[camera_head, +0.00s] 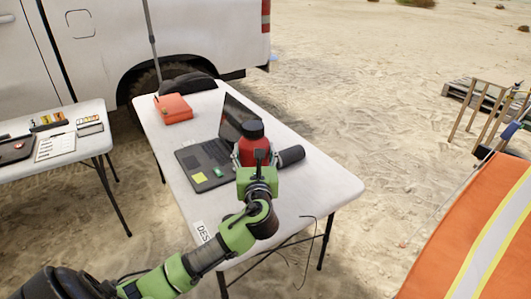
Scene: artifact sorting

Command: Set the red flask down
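The red flask (254,149), with a dark cap, is upright in the camera_head view. It is between the fingers of my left gripper (256,160), which look closed against its sides. My green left arm comes in from the lower left. The flask is over the white table (310,188), in front of the laptop's right part. The gripper hides the flask's base, so I cannot tell whether it touches the table. My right gripper is not in view.
An open laptop (205,160) is left of the flask, and a dark cylinder (290,156) lies to its right. A red case (173,108) and a black bag (188,84) are at the back. The table's front right part is clear. Another table (88,143) stands left.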

